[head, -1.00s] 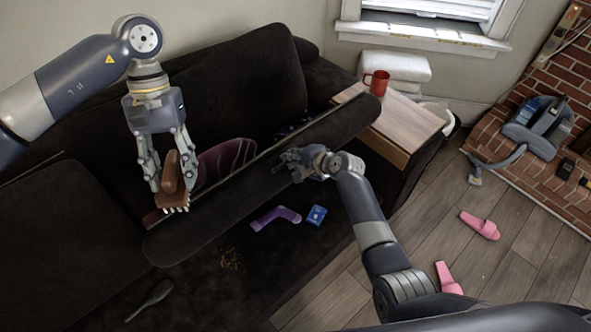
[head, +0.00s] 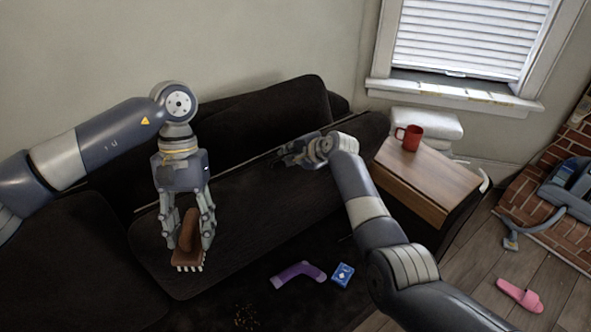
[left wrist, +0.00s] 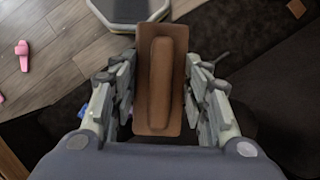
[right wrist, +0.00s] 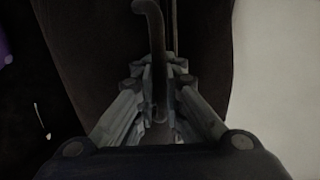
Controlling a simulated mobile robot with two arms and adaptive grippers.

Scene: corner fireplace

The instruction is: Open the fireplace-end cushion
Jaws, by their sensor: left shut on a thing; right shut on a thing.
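The dark cushion (head: 250,208) at the fireplace end of the sofa shows a broad face, with a thin pale strip along its far edge. My right gripper (head: 290,158) is at that edge. In the right wrist view my right gripper (right wrist: 160,112) is shut on a curved, handle-like dark bar (right wrist: 155,35) against the cushion. My left gripper (head: 188,240) is shut on a brown brush (head: 187,258) with pale bristles, held over the cushion's left end. The brush also shows in the left wrist view (left wrist: 160,75). What lies behind the cushion is hidden.
A purple sock (head: 298,273) and a blue box (head: 342,275) lie in front of the cushion, near crumbs (head: 243,315). A red mug (head: 409,138) stands on a wooden surface (head: 430,185) at right. A pink slipper (head: 520,295) lies on the floor.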

